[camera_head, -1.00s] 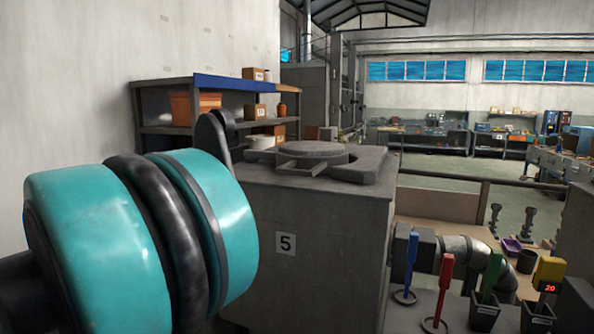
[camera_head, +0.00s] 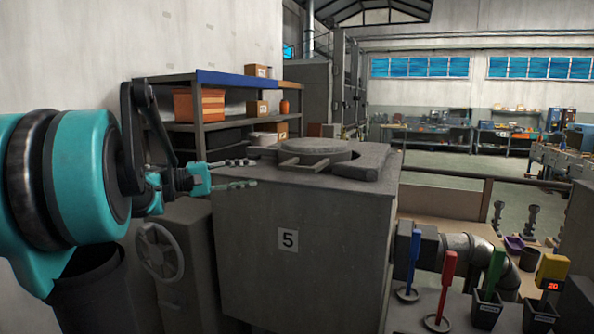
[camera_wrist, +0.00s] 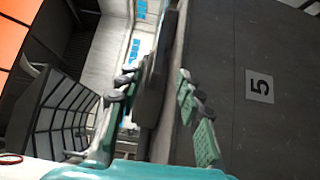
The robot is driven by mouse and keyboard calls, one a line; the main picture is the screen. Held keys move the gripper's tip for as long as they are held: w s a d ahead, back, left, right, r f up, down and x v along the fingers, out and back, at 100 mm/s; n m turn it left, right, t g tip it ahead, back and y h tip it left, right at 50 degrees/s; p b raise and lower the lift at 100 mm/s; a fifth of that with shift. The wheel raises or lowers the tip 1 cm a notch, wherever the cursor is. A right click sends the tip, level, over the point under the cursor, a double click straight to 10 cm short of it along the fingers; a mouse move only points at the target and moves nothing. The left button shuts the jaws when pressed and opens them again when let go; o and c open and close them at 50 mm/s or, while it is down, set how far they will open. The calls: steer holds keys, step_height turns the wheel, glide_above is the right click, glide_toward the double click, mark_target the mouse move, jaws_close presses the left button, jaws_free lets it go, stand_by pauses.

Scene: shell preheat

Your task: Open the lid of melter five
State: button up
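Melter five (camera_head: 330,250) is a grey box with a "5" label on its front; its side and label also show in the wrist view (camera_wrist: 230,95). Its round grey lid (camera_head: 318,148) lies flat on top, with a bar handle (camera_head: 303,162) sticking out toward the front left. My gripper (camera_head: 250,173) is at the left of the melter's top, near the height of its upper edge, pointing right toward the handle and apart from it. In the wrist view, the two fingers (camera_wrist: 156,88) are spread with nothing gripped between them; the melter's dark top edge shows beyond.
A grey unit with a handwheel (camera_head: 160,250) stands left of the melter. Behind is a shelf (camera_head: 205,125) with boxes and an orange bin. Red, blue and green tools (camera_head: 447,285) and a pipe (camera_head: 465,245) are at the right. Above the lid is free room.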

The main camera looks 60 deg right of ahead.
mark_target(293, 169)
steer(key=x, duration=1.5)
steer(key=shift+s+d, duration=0.1)
steer(key=shift+d, duration=0.1)
jaws_close()
